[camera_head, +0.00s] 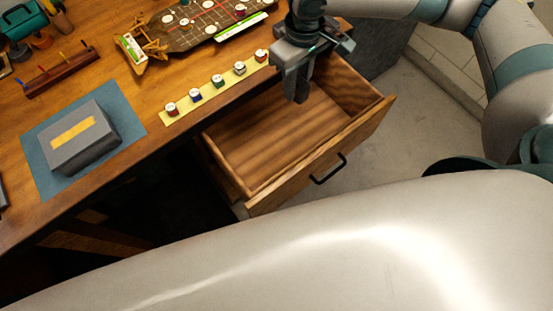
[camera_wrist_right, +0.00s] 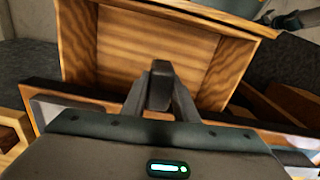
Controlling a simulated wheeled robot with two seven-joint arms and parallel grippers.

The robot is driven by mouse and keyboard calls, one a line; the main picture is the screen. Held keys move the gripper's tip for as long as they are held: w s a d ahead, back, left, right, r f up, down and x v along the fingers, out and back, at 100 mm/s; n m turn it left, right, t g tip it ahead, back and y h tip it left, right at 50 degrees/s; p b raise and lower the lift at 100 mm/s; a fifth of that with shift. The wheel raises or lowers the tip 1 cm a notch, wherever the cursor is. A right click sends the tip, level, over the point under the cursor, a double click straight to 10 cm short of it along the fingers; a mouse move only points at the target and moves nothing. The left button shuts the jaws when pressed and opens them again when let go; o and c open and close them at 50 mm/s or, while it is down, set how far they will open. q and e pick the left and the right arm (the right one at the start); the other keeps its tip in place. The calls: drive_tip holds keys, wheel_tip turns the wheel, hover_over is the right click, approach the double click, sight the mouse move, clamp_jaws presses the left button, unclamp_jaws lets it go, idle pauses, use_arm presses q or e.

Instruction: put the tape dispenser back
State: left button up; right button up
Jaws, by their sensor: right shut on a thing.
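My right gripper (camera_head: 298,92) hangs over the open drawer (camera_head: 268,137), near its back end by the desk edge. Its fingers (camera_wrist_right: 160,98) are shut on a small dark block-like thing (camera_wrist_right: 160,83), seen in the right wrist view. Most of this thing is hidden or merges with the dark fingers, so I cannot tell whether it is the tape dispenser. The visible drawer floor looks bare. No other thing shows clearly as a tape dispenser. My left gripper is not in view.
On the desk, a grey box with a yellow strip (camera_head: 82,140) sits on a blue mat (camera_head: 42,178). A yellow strip (camera_head: 183,109) bears several small jars. The drawer front has a black handle (camera_head: 328,170).

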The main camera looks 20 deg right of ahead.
drive_tip(key=s+a+f+n, duration=0.1)
drive_tip(key=a+f+n, duration=0.2)
drive_tip(key=f+n, duration=0.5)
drive_tip(key=s+a+f+n, duration=0.2)
drive_tip(key=f+n, duration=0.7)
drive_tip(key=f, duration=0.1)
drive_tip(key=shift+s+a+f, duration=0.2)
drive_tip(key=shift+a, duration=0.2)
drive_tip(key=shift+f+p, duration=0.55)
drive_tip(key=shift+f, duration=2.35)
drive_tip(key=shift+f+p, duration=0.3)
drive_tip(key=shift+f, duration=1.8)
drive_tip(key=shift+f, duration=0.1)
drive_tip(key=o, duration=1)
drive_tip(key=shift+c, duration=0.2)
